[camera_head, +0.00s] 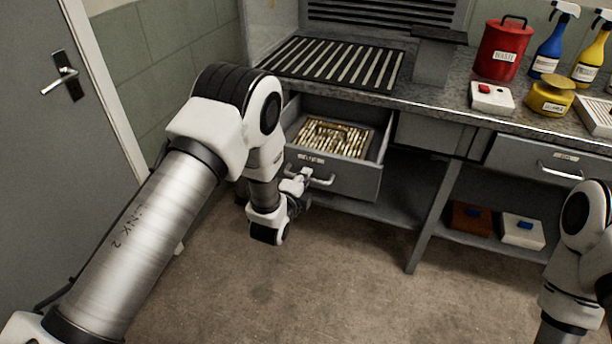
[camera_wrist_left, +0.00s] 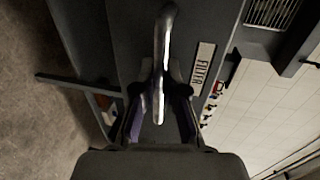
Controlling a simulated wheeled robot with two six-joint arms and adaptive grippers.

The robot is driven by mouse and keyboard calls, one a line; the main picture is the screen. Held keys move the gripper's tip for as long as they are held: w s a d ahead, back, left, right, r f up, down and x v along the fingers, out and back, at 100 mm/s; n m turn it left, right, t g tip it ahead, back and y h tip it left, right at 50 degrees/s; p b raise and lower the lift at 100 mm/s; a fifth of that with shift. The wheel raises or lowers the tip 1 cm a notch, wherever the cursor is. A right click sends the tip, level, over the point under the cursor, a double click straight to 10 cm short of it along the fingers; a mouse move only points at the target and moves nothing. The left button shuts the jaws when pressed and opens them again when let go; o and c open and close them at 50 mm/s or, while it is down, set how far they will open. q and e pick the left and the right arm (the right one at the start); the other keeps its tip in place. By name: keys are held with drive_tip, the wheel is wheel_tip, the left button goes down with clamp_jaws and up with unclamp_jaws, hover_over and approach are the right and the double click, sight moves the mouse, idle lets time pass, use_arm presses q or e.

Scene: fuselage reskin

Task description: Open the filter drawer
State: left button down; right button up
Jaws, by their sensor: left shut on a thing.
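The filter drawer (camera_head: 340,182) is pulled out from the bench at the left, with its front standing clear of the cabinet. My left gripper (camera_head: 298,184) is at the drawer front, shut on the silver handle (camera_head: 322,181). In the left wrist view the handle (camera_wrist_left: 161,60) runs between the two fingers (camera_wrist_left: 160,110), beside the label "FILTER" (camera_wrist_left: 203,68). My right arm shows at the right edge, but its gripper is out of view.
A slatted grille (camera_head: 335,62) lies on the bench top above the drawer. A red canister (camera_head: 502,52) and spray bottles stand farther right. A second, shut drawer (camera_head: 545,160) is at the right. A bench leg (camera_head: 432,220) stands right of the open drawer. The floor in front is clear.

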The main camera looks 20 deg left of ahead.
use_arm(q)
drive_tip(key=shift+s, duration=0.5)
use_arm(e)
drive_tip(key=shift+s, duration=0.3)
use_arm(q)
drive_tip(key=c, duration=1.2)
unclamp_jaws()
drive_tip(key=v, duration=1.2)
